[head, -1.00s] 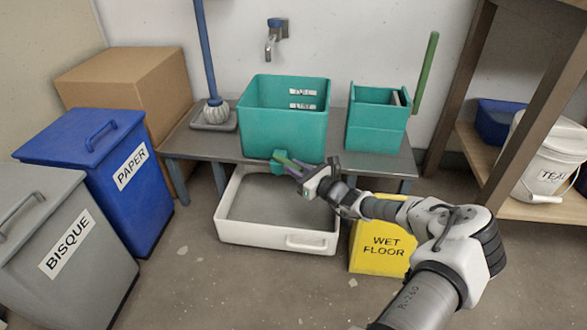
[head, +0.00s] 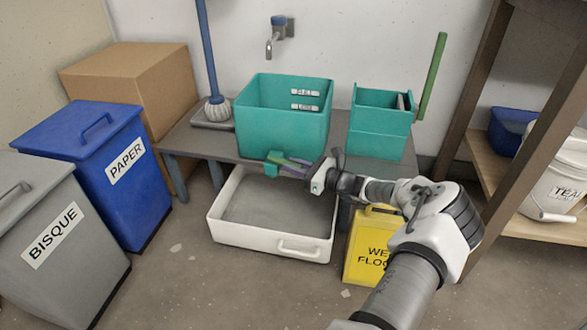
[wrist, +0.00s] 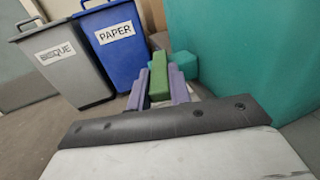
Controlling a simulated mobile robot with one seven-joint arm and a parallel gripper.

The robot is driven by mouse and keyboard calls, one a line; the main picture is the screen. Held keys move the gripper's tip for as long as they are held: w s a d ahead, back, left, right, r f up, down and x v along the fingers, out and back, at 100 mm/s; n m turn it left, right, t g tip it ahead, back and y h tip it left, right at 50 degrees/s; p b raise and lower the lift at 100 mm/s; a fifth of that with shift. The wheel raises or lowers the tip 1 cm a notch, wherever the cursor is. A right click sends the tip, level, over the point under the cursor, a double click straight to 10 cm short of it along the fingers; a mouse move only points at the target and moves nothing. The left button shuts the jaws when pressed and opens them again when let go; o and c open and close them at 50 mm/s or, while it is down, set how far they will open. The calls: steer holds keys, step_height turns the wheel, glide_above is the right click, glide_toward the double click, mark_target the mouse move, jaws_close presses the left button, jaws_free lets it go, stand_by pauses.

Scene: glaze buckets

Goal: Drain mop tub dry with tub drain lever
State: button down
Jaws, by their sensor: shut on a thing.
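The teal mop tub (head: 282,128) stands on the low grey bench, with two small labels on its inner back wall. Its teal drain spout (head: 272,165) juts from the lower front, above the white tray. My gripper (head: 290,166) is at the tub's lower front, its purple fingers shut on the green drain lever (wrist: 158,76). In the wrist view the lever lies between the fingers and points at the teal spout (wrist: 185,66). The tub wall (wrist: 245,55) fills the right of that view. The tub's floor and any water in it are hidden.
A white tray (head: 290,247) with a grey inside sits on the floor below the spout. A yellow wet-floor sign (head: 362,262) stands under my arm. A teal wringer (head: 380,135) with a green handle stands right of the tub. Blue and grey bins (head: 95,150) stand left.

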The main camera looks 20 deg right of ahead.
steer(key=shift+w+d+f+n+g+y+b, duration=0.1)
steer(key=shift+w+d+n+g+y+b, duration=0.1)
steer(key=shift+n+g+y+b, duration=0.2)
steer(key=shift+w+d+n+g+y+b, duration=0.1)
steer(key=shift+w+n+g+y+b, duration=0.05)
steer(key=shift+n+g+y+b, duration=0.2)
steer(key=c, duration=1.3)
jaws_free()
steer(key=shift+d, duration=0.1)
steer(key=p+v, duration=0.4)
steer(key=v, duration=0.9)
steer(key=shift+s+d, duration=0.1)
steer(key=shift+d, duration=0.25)
